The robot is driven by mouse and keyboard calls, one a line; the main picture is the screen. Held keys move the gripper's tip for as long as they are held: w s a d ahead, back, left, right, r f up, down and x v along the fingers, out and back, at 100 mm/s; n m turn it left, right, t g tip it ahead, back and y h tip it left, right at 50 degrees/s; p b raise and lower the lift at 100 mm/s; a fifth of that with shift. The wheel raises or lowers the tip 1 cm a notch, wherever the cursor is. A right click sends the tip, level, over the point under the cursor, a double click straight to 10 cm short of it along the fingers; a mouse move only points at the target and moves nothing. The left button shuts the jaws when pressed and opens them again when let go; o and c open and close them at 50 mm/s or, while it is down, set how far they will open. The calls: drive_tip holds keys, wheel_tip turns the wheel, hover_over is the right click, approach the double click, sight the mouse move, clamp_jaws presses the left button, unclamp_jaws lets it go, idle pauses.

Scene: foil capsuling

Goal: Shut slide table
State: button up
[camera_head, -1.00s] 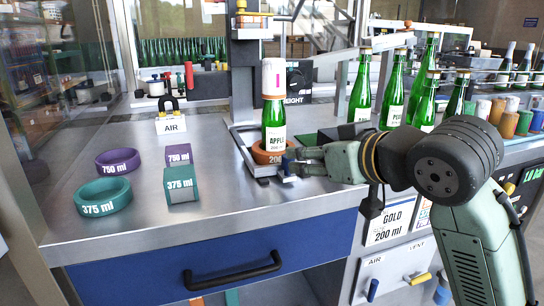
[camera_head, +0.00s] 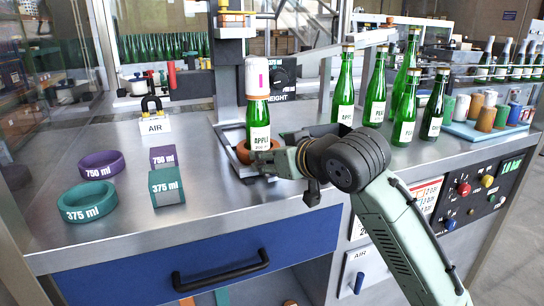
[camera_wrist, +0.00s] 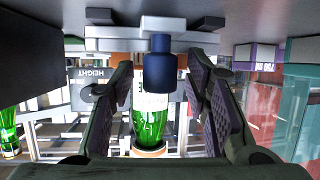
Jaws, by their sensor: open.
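The slide table (camera_head: 222,133) is a metal frame with rails on the steel worktop, below the capsuling column. On it, a green bottle (camera_head: 257,112) labelled "APPL…" stands upright in an orange-brown ring holder (camera_head: 242,152), under a white capsule (camera_head: 257,75). My gripper (camera_head: 262,162) is low at the front right of the holder. In the wrist view its fingers (camera_wrist: 160,95) are apart on both sides of a dark blue knob (camera_wrist: 160,65), with visible gaps. The knob joins a light grey bar (camera_wrist: 150,44). The knob is hidden or too small to tell in the head view.
Left of the slide table are 375 ml and 750 ml rings (camera_head: 88,201) and blocks (camera_head: 166,187). Several green bottles (camera_head: 376,95) stand right of it, behind my arm. A blue drawer (camera_head: 170,262) is below the worktop edge.

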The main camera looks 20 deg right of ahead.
drive_tip(key=shift+c, duration=0.3)
clamp_jaws()
idle(0.6)
